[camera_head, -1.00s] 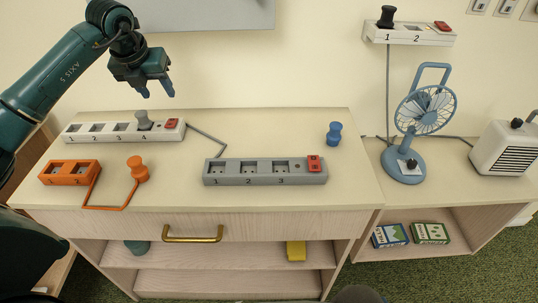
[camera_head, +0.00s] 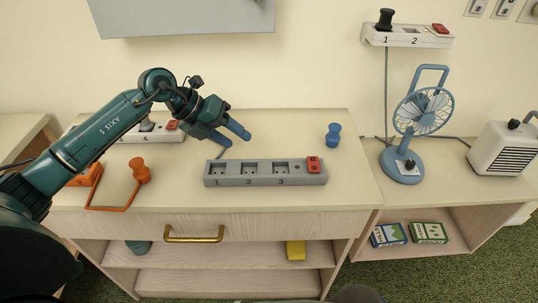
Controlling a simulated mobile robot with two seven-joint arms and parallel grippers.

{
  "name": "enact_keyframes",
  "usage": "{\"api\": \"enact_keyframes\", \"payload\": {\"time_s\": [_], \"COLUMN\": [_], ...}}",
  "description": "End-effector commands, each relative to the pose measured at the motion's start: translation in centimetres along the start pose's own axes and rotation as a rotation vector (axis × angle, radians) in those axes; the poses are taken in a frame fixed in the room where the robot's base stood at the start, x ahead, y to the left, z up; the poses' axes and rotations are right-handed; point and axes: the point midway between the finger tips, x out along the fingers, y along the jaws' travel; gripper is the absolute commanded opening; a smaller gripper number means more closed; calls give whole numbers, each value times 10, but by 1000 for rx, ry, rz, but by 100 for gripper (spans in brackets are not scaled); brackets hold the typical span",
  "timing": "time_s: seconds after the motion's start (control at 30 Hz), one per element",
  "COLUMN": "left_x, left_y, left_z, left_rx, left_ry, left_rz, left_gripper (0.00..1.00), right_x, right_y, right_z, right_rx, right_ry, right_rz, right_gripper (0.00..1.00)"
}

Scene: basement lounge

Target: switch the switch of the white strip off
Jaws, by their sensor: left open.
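The white strip (camera_head: 150,136) lies at the back left of the cabinet top, mostly hidden behind my left arm. Its red switch (camera_head: 171,125) shows at its right end, just left of my gripper. A grey plug stands in the strip beside the switch, partly covered by the arm. My left gripper (camera_head: 239,138) is open and empty, to the right of the white strip and behind the grey strip's left part. Its blue fingertips point right and down. Whether it touches the top cannot be told. My right gripper is not in view.
A grey strip (camera_head: 240,181) with a red switch (camera_head: 314,164) lies in front of my gripper. A blue plug (camera_head: 333,135) stands at right. Another white strip (camera_head: 408,40) is on the wall, above a fan (camera_head: 403,165).

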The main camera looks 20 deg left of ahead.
Motion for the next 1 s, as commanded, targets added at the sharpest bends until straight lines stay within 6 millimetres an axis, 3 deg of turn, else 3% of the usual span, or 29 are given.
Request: {"api": "enact_keyframes", "payload": {"time_s": [0.3, 0.5, 1.0], "left_x": [33, 44, 48], "left_y": [-48, -73, -85], "left_z": [-30, -43, -48], "left_rx": [-63, -125, -169], "left_ry": [19, 13, 5], "left_rz": [-272, -424, -505], "left_gripper": [47, 47, 47], "right_x": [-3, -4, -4], "right_y": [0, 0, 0], "right_z": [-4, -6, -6], "right_rx": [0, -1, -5], "right_ry": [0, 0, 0], "right_rz": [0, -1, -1], "right_gripper": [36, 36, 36]}}
